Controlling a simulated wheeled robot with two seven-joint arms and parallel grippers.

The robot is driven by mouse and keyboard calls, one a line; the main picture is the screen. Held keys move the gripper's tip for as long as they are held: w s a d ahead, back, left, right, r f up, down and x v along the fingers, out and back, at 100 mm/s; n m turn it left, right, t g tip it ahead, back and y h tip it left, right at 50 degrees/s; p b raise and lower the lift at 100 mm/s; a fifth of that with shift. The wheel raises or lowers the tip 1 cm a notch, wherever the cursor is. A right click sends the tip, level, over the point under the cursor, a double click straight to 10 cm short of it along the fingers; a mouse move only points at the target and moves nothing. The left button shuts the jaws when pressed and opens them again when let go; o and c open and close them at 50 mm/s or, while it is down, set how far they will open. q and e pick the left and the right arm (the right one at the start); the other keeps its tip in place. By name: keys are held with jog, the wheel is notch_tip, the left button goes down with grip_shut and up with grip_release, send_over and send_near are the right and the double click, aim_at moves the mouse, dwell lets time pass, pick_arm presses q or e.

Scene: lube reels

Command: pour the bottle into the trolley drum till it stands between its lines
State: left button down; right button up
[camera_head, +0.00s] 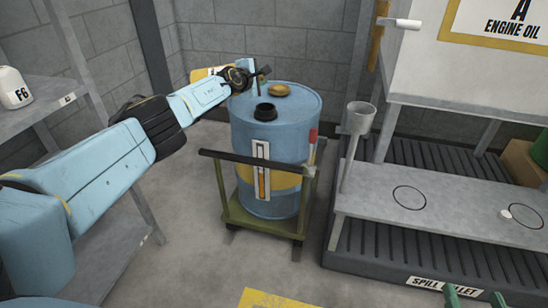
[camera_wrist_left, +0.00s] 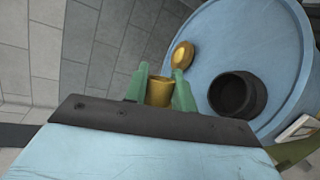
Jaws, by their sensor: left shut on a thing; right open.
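The blue trolley drum (camera_head: 250,140) stands upright on a green trolley (camera_head: 262,224). Its top has a black open filler neck (camera_head: 265,112) and a brass cap (camera_head: 279,90). A sight gauge (camera_head: 262,170) on its front shows an orange column in the lower part; its lines are too small to read. My left gripper (camera_head: 258,76) is above the drum's back left rim. In the left wrist view its green fingers (camera_wrist_left: 160,90) are shut on a brass-coloured thing (camera_wrist_left: 159,93), beside the filler neck (camera_wrist_left: 237,95). I cannot make out a whole bottle. My right gripper (camera_head: 473,299) is open and empty at the bottom right.
A metal bench with a funnel-topped post (camera_head: 359,118) and ringed spots stands over a dark spill pallet (camera_head: 400,262) at right. A shelf with a white container marked F6 (camera_head: 13,88) is at left. A white engine oil tank (camera_head: 465,75) stands behind.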

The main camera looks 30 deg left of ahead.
pick_arm(q)
jog(key=shift+r, duration=0.1)
dwell(0.5)
jog(key=shift+d+f+m+p, duration=0.1)
jog(key=shift+f+m+p, duration=0.1)
jog(key=shift+m+p, duration=0.3)
jog(key=shift+y, duration=0.3)
jog(key=shift+r+m+p, duration=0.1)
jog(key=shift+m+p, duration=0.5)
jog(key=shift+p, duration=0.05)
